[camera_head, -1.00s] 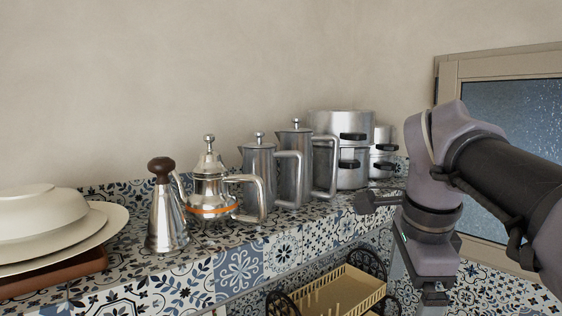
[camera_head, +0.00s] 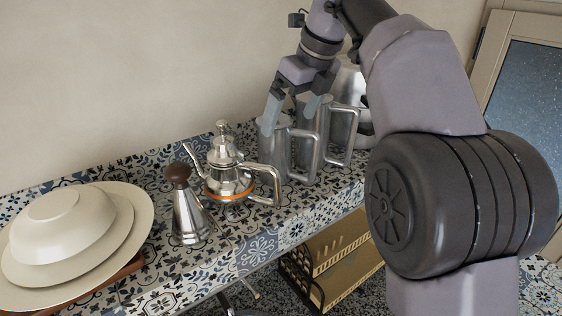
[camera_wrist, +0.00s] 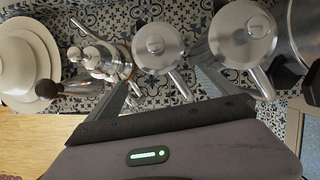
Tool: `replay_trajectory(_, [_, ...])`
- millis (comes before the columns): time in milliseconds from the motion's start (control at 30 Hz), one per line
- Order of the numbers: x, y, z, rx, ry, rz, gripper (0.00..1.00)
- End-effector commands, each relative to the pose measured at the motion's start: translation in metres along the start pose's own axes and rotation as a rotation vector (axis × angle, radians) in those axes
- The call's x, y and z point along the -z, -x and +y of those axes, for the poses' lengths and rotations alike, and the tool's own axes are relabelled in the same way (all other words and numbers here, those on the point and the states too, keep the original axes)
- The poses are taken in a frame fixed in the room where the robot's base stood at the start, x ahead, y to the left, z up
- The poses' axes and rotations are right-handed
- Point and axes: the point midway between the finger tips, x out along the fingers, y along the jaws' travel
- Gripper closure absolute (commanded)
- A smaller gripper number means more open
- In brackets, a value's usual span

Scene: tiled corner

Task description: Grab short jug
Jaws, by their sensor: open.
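The short jug (camera_head: 277,152) is a steel cylinder with a side handle, upright on the patterned tiled shelf. In the wrist view its round lid with a knob (camera_wrist: 157,46) lies between my two finger directions. My gripper (camera_head: 287,118) is open and points down at the top of the short jug, one finger by its left side and the other toward the taller jug. In the wrist view the spread fingers (camera_wrist: 165,70) show with nothing held between them. I cannot tell whether a finger touches the jug. My gripper hides the jug's lid in the head view.
The taller jug (camera_head: 309,148) stands close on the right, with stacked pots (camera_head: 349,83) behind it. A silver teapot (camera_head: 226,176) and a conical brown-topped pot (camera_head: 188,213) stand left. Plates and a bowl (camera_head: 62,224) sit far left. A wooden rack (camera_head: 345,262) is below.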

Motion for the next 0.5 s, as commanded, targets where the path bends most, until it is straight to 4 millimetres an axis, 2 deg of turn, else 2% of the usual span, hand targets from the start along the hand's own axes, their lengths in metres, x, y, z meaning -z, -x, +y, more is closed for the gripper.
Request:
replay_trajectory(33, [0.002,-0.013,0.0,-0.001,0.0,0.002,0.02])
replay_trajectory(267, [-0.001,-0.035,0.0,0.001,0.001,0.001,0.02])
replay_trajectory(500, [-0.007,-0.078,-0.002,0.0,0.001,0.001,0.02])
